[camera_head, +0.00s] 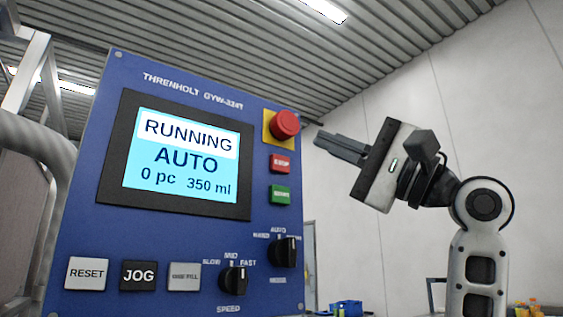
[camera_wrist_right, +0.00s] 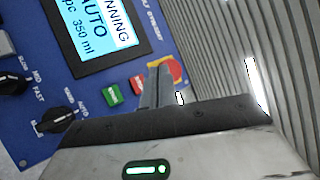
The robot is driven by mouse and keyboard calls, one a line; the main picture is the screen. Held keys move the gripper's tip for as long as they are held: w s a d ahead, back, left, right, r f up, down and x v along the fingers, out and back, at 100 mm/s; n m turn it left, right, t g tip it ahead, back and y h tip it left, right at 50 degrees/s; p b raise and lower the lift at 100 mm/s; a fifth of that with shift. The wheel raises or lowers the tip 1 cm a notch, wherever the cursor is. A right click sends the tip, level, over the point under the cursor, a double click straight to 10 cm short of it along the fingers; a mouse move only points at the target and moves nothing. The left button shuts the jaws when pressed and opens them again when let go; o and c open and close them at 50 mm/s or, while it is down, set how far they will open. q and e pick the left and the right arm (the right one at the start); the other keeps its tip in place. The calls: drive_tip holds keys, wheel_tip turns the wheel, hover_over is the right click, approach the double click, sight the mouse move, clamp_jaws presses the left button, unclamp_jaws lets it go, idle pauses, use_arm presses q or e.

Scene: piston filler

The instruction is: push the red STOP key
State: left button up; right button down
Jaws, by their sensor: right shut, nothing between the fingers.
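The red STOP key (camera_head: 280,163) is a small rectangular key on the blue panel's right side, below the large round red mushroom button (camera_head: 285,124) and above the green key (camera_head: 280,194). In the right wrist view the red key (camera_wrist_right: 137,83) lies left of my fingers. My right gripper (camera_head: 318,139) is shut and empty, its fingers pointing left toward the panel, apart from the key and higher than it in the head view. In the right wrist view the fingers (camera_wrist_right: 160,70) partly cover the mushroom button. My left gripper is not in view.
The panel's screen (camera_head: 180,155) reads RUNNING, AUTO, 0 pc, 350 ml. Two black rotary knobs (camera_head: 284,252) and RESET (camera_head: 87,273), JOG (camera_head: 139,275) and a grey key (camera_head: 184,276) sit lower. Space right of the panel around my gripper is free.

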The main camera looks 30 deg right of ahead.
sight(281, 163)
use_arm(q)
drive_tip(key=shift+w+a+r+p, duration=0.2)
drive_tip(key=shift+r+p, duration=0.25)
drive_tip(key=shift+p, duration=0.5)
use_arm(e)
drive_tip(key=w, duration=0.7)
drive_tip(key=shift+w+a, duration=0.3)
drive_tip(key=shift+w, duration=0.05)
idle(0.8)
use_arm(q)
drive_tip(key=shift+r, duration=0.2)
use_arm(e)
drive_tip(key=shift+w, duration=0.4)
